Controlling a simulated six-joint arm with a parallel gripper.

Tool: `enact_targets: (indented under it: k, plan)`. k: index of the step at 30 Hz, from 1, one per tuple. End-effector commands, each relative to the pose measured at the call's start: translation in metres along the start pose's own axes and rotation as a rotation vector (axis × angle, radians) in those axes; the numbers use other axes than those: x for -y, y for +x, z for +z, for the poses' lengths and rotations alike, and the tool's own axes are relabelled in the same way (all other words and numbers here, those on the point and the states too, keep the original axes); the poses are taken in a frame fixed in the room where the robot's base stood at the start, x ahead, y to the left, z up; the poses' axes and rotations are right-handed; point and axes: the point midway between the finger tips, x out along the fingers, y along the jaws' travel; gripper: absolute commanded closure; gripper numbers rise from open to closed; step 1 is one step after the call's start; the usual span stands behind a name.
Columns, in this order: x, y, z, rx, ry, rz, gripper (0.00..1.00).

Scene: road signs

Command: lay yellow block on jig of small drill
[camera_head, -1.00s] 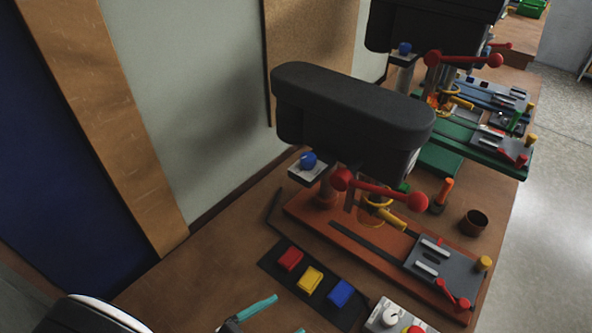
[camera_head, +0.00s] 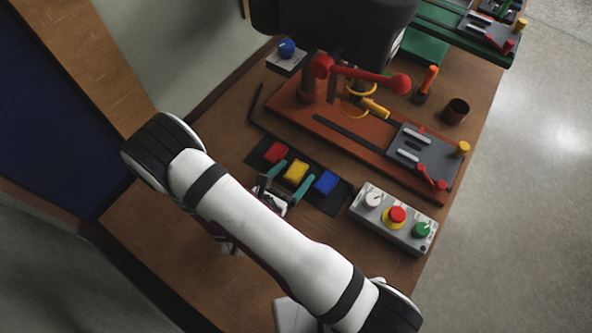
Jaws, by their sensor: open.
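The yellow block (camera_head: 296,172) lies on a black tray (camera_head: 322,204) between a red and a blue block. My gripper (camera_head: 285,179) has teal fingertips and is open. Its fingertips appear one on each side of the yellow block, but I cannot tell their height above the tray. The small drill (camera_head: 335,30) has a dark head and an orange-red base (camera_head: 300,118). Its jig (camera_head: 422,157) is a grey plate with pale bars and a red clamp at the right end of the base. No block lies on the jig.
The red block (camera_head: 275,153) and blue block (camera_head: 326,182) flank the yellow one closely. A control box (camera_head: 393,218) with knobs and a red button stands right of the tray. A brown cup (camera_head: 455,111) and orange-handled tool (camera_head: 426,84) stand behind the base. Another green-based machine (camera_head: 470,30) is beyond.

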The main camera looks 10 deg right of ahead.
Motion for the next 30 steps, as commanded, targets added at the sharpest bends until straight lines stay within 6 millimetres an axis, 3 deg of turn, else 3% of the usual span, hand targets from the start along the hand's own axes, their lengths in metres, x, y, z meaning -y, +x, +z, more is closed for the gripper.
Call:
enact_targets:
  k: [5, 18, 30]
  plan:
    - [-0.0001, -0.0003, 0.0001, 0.000, 0.000, 0.000, 0.19]
    - [0.0000, -0.0007, 0.0002, 0.000, 0.000, 0.000, 0.98]
    - [-0.0004, -0.0042, 0.0088, 0.001, 0.002, 0.000, 1.00]
